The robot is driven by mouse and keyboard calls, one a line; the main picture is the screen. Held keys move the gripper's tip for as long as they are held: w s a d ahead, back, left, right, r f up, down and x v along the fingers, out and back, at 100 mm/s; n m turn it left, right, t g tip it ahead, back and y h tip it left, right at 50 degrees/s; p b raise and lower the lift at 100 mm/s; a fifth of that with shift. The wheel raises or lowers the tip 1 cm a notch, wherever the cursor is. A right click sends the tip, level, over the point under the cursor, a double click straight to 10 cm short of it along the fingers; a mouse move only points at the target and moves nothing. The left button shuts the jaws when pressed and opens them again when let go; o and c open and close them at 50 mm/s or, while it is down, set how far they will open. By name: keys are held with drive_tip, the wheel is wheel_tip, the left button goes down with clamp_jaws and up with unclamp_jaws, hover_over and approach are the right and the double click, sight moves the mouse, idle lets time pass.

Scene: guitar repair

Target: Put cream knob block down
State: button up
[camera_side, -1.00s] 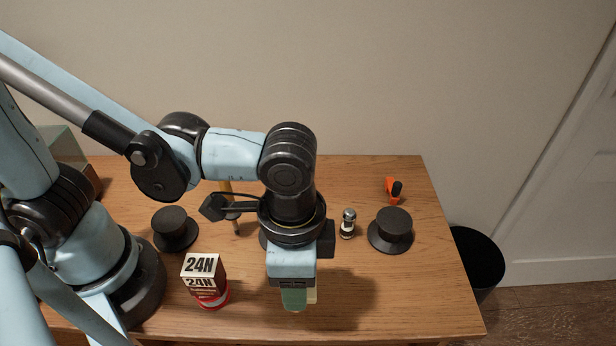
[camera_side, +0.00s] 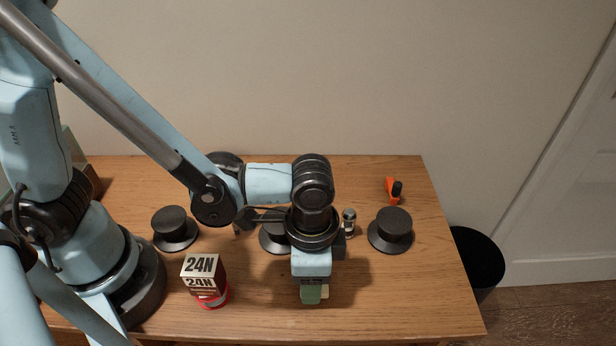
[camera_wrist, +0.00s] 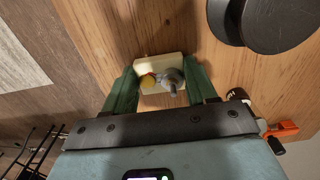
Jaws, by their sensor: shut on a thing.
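My gripper (camera_wrist: 160,90) has green fingers, and they are shut on the cream knob block (camera_wrist: 172,62). The block is a pale rectangular piece with a grey knob and a yellow part on it. In the wrist view it sits between the two fingers, over the wooden table. In the side view my gripper (camera_side: 313,294) points down over the front middle of the table, and only a small pale edge of the block shows beside the fingers. I cannot tell whether the block touches the table.
On the wooden table (camera_side: 430,310) stand black round stands (camera_side: 391,231), a red container with a "24N" box (camera_side: 203,276), a small metal cylinder (camera_side: 349,223) and an orange-black tool (camera_side: 394,190). A black bin (camera_side: 474,262) is off the right edge. The front right is clear.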

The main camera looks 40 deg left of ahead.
drive_tip(key=shift+f, duration=0.15)
drive_tip(key=o, duration=1.1)
drive_tip(key=shift+c, duration=0.2)
wheel_tip(320, 180, up, 12)
drive_tip(key=w+a+n+t, duration=0.1)
drive_tip(key=a+n+t, duration=0.1)
drive_tip(key=a, duration=0.5)
drive_tip(key=w+a+r+n+t, duration=0.1)
drive_tip(key=w+a+n+t, duration=0.1)
drive_tip(key=a+n, duration=0.2)
drive_tip(key=w+a+n+t, duration=0.2)
drive_tip(key=a+n+t, duration=0.1)
drive_tip(key=a, duration=0.7)
drive_tip(key=shift+w+r, duration=0.25)
drive_tip(key=shift+r, duration=0.15)
